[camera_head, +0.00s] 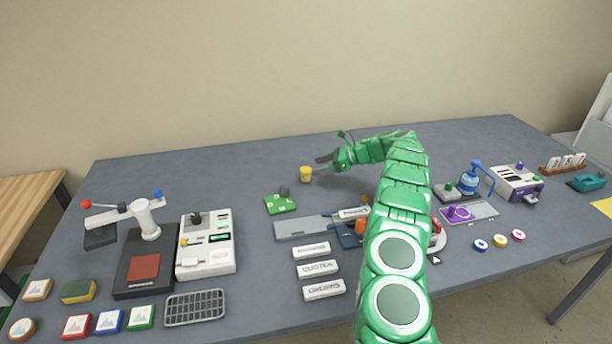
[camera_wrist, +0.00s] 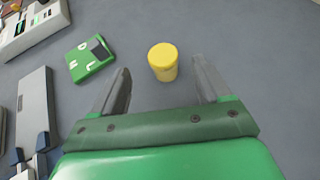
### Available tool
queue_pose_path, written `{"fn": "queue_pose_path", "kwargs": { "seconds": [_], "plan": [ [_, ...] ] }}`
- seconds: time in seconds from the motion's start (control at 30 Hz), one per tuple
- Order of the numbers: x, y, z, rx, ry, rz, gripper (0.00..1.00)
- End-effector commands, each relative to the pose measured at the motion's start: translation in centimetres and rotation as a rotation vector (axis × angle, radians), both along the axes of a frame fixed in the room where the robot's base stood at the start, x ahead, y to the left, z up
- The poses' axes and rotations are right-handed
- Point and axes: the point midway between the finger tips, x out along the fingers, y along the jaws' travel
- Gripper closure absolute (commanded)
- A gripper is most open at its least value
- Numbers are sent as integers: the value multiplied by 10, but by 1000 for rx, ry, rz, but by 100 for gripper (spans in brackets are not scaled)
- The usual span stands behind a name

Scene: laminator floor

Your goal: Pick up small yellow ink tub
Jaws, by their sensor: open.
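The small yellow ink tub (camera_head: 306,174) stands upright on the grey table, towards the back and left of my gripper. In the wrist view the yellow tub (camera_wrist: 163,62) is just beyond the fingertips, roughly midway between them. My gripper (camera_head: 322,161) is open and empty, with its fingers pointing left towards the tub in the head view. In the wrist view its two grey fingers (camera_wrist: 160,75) are spread apart on either side of the tub's line. No contact with the tub shows.
A green block (camera_head: 280,204) with a dark knob lies in front of the tub. A grey plate-like device (camera_head: 300,228) and several white labelled blocks (camera_head: 317,268) lie nearer. A white machine (camera_head: 206,245) stands to the left. The table behind and left of the tub is clear.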

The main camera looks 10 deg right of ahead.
Motion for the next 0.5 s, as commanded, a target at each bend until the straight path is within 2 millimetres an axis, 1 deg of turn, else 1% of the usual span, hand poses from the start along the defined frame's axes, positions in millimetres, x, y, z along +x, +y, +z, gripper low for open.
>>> {"fn": "queue_pose_path", "kwargs": {
  "seconds": [0.1,0.27,0.37,0.5],
  "plan": [
    [4,9,-5,0,0,-1,24],
    [8,15,-9,-1,-1,0,24],
    [12,24,-14,-2,0,0,24],
    [20,40,-22,0,0,3,24]
  ]
}}
